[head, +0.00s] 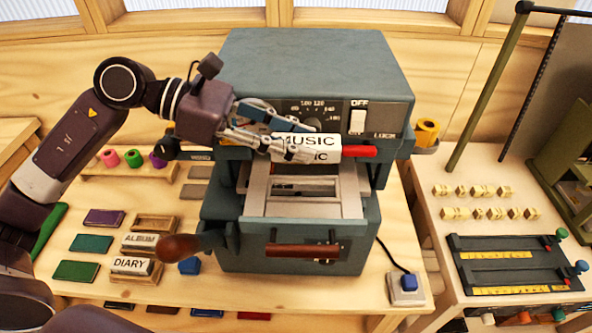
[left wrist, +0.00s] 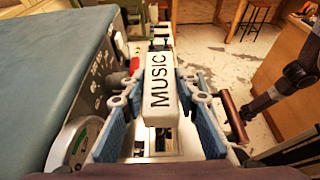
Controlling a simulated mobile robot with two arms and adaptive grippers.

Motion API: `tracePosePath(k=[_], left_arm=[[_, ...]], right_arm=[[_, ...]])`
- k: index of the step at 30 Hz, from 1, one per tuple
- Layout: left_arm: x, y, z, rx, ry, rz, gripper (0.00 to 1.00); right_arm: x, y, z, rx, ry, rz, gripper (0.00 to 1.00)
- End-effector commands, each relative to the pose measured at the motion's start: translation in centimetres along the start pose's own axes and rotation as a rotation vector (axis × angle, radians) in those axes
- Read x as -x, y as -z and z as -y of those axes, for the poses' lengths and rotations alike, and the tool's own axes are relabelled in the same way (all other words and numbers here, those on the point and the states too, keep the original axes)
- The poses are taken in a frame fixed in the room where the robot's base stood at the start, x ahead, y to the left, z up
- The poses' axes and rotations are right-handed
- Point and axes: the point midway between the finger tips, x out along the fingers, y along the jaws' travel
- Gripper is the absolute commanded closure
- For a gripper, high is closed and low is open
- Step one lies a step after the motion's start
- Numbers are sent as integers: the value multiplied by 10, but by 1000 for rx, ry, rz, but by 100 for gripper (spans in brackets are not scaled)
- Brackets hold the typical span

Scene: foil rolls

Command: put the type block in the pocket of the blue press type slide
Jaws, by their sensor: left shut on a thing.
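The type block (head: 310,140) is white with the word MUSIC in black. My left gripper (head: 303,144) is shut on it and holds it level in front of the press, above the slide. In the left wrist view the block (left wrist: 160,88) lies between the two blue-padded fingers. The blue press (head: 310,65) is a large grey-blue machine. Its metal type slide (head: 300,208) sits below the block, with a framed pocket (head: 305,187) in its middle. The block is apart from the pocket. My right gripper is not in view.
A brown lever knob (head: 180,248) and a front handle (head: 303,251) stick out of the press. A red grip (head: 359,151) is just right of the block. Blocks reading ALBUM (head: 140,240) and DIARY (head: 130,265) sit in wooden trays at left.

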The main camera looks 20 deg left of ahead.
Motion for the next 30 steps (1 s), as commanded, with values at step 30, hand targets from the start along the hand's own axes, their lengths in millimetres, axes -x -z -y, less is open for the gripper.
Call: tracePosePath(k=[30], left_arm=[[-30, 72, -1, -1, -2, 3, 100]], right_arm=[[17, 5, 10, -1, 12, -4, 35]])
